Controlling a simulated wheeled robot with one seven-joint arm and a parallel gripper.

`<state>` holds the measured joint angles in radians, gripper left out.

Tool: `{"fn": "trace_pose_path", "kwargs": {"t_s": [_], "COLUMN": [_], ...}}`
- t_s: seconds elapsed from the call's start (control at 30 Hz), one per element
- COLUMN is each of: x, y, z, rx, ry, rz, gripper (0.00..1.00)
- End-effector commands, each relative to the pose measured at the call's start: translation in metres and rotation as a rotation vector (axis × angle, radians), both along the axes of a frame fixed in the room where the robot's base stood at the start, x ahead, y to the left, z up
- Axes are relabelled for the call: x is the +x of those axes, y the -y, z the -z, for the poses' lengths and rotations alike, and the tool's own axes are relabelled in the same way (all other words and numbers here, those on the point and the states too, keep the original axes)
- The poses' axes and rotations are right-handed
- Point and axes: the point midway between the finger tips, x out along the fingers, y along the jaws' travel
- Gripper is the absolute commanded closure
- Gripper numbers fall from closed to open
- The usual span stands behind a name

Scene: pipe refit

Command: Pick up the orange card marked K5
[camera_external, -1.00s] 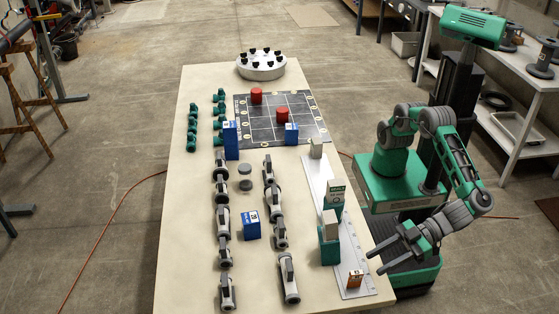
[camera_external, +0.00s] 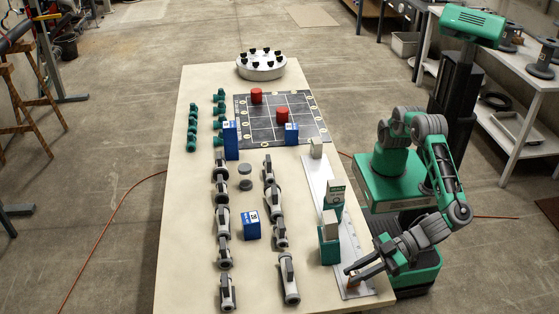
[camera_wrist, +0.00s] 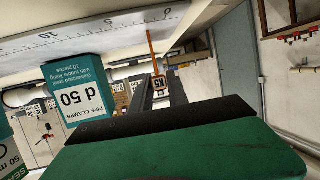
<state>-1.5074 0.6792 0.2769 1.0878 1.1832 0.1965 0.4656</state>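The small orange card marked K5 (camera_external: 351,281) stands at the near end of the ruled grey strip, close to the table's right edge. My gripper (camera_external: 354,274) is low over that end, with its fingers spread and their tips at the card. The fingers partly hide the card in the outside view. In the wrist view the K5 label (camera_wrist: 159,84) shows upside down, close to a dark finger. The fingers look apart; whether either one touches the card I cannot tell.
A teal pipe clamps box marked d 50 (camera_wrist: 78,90) stands just beyond the card; it also shows in the outside view (camera_external: 329,253). Another teal box (camera_external: 334,213) stands farther along the ruled strip (camera_external: 351,246). Grey pipe fittings (camera_external: 289,279) stand to the left, with clear table between.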

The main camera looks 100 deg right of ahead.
Motion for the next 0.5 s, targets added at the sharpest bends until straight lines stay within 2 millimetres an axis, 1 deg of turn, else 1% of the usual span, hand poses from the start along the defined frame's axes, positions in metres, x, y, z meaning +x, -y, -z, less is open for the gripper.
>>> {"fn": "trace_pose_path", "kwargs": {"t_s": [0.03, 0.2, 0.5], "x": [-0.0001, -0.0001, -0.0001], "y": [0.0, 0.0, 0.0], "z": [0.0, 0.0001, 0.0], "rx": [0.0, 0.0, 0.0], "ry": [0.0, 0.0, 0.0], "rz": [0.0, 0.0, 0.0], "gripper": [0.86, 0.99, 1.0]}}
